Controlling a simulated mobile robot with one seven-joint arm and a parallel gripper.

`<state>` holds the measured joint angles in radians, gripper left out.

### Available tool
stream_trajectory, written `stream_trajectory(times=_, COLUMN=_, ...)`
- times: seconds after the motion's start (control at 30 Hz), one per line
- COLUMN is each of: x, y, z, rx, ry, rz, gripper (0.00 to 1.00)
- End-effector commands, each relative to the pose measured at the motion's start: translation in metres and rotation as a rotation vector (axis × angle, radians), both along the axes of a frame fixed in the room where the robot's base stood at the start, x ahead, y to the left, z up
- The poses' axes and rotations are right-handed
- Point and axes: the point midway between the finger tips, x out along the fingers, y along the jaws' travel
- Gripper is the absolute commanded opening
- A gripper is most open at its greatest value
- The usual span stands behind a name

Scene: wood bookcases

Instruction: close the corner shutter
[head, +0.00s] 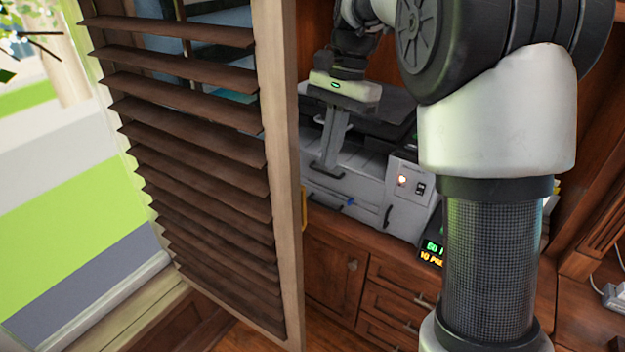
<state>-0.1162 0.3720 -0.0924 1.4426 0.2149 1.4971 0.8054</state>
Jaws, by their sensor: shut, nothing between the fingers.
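The shutter (284,180) is a tall louvered panel with dark brown slats and a light wood frame. It fills the left part of the head view and stands out at an angle; its hinge line cannot be made out. A small yellow piece (303,206) shows at its right edge, perhaps a handle. My gripper (326,168) is to the right of the frame's edge, pointing down, with its fingers together and empty. It appears apart from the shutter, though the depth between them is hard to judge.
My arm covers much of the right side. Behind my gripper are grey-white equipment (408,197) and wood cabinets with drawers (395,300). A lit digital display (432,250) sits on the counter. A bright window area (70,180) lies left of the shutter.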

Motion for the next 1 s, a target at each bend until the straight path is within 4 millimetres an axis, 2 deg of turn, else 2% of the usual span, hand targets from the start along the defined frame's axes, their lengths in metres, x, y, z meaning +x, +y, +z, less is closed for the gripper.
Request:
stream_trajectory(times=0.03, x=-0.003, y=0.002, z=-0.013, rx=-0.001, ry=0.003, rz=0.001, gripper=0.00)
stream_trajectory(times=0.17, x=-0.008, y=0.007, z=-0.038, rx=0.000, ry=0.003, rz=0.001, gripper=0.00)
stream_trajectory(times=0.43, x=-0.030, y=0.032, z=-0.035, rx=0.000, ry=-0.002, rz=0.002, gripper=0.00)
stream_trajectory(times=1.0, x=-0.038, y=0.040, z=-0.035, rx=0.000, ry=-0.002, rz=-0.003, gripper=0.00)
